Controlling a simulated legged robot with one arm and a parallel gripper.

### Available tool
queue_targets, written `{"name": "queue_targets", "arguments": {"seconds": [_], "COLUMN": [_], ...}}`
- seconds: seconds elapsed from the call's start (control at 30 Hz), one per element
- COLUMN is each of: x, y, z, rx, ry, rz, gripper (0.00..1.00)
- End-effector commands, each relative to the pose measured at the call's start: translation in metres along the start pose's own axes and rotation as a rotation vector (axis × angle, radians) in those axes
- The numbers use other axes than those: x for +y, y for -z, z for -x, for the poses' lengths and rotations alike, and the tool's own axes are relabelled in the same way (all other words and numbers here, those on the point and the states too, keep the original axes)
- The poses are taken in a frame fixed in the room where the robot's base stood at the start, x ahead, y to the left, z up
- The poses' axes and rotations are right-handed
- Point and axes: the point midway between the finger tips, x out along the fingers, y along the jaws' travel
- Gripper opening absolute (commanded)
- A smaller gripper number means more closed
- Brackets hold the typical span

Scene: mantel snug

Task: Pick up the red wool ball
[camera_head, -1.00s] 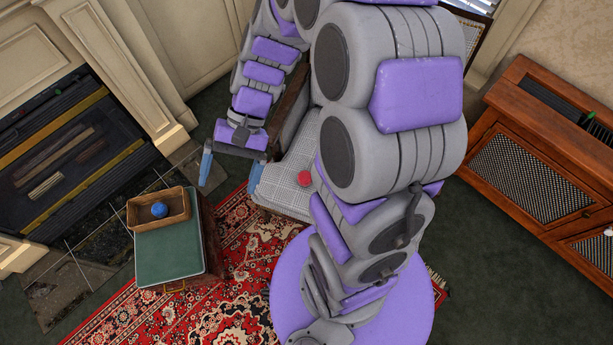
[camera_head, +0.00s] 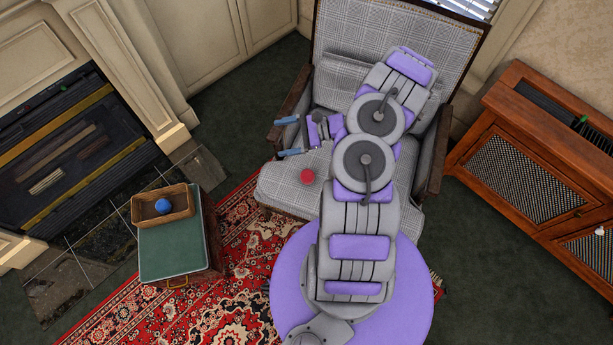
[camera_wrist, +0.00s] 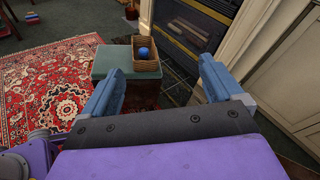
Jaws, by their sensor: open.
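The red wool ball (camera_head: 307,176) rests on the grey checked seat of the armchair (camera_head: 284,190), near the seat's front left part. My gripper (camera_head: 284,137) is over the left side of the chair, behind the ball in the head view. Its two blue fingers point left and stand apart with nothing between them. In the wrist view my gripper (camera_wrist: 165,88) is also open and empty, and the red ball does not show there. How high the gripper is above the seat is hard to tell.
A blue ball (camera_head: 163,206) lies in a wicker basket (camera_head: 146,215) on a green-topped case (camera_head: 172,250) at the left. The chair's wooden left armrest (camera_head: 291,97) is close to my gripper. A fireplace (camera_head: 60,150) and a wooden cabinet (camera_head: 520,185) flank the rug (camera_head: 245,290).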

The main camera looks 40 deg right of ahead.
Motion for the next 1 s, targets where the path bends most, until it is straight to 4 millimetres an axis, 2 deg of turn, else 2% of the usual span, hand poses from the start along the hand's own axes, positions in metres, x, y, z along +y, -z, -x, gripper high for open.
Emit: {"name": "queue_targets", "arguments": {"seconds": [0.03, 0.17, 0.27, 0.4, 0.5, 0.6, 0.73, 0.87, 1.0], "x": [0.006, 0.021, 0.043, 0.084, 0.115, 0.142, 0.164, 0.170, 0.160], "y": [0.025, 0.080, 0.122, 0.171, 0.198, 0.215, 0.230, 0.239, 0.250], "z": [0.014, 0.048, 0.073, 0.104, 0.123, 0.135, 0.147, 0.148, 0.132], "rx": [0.016, 0.059, 0.099, 0.165, 0.211, 0.247, 0.277, 0.284, 0.281], "ry": [0.057, 0.190, 0.289, 0.413, 0.486, 0.538, 0.581, 0.593, 0.593], "rz": [-0.050, -0.156, -0.239, -0.346, -0.410, -0.458, -0.496, -0.514, -0.517], "gripper": [0.93, 0.93, 0.93, 0.93, 0.93, 0.93, 0.93, 0.93, 0.93]}}
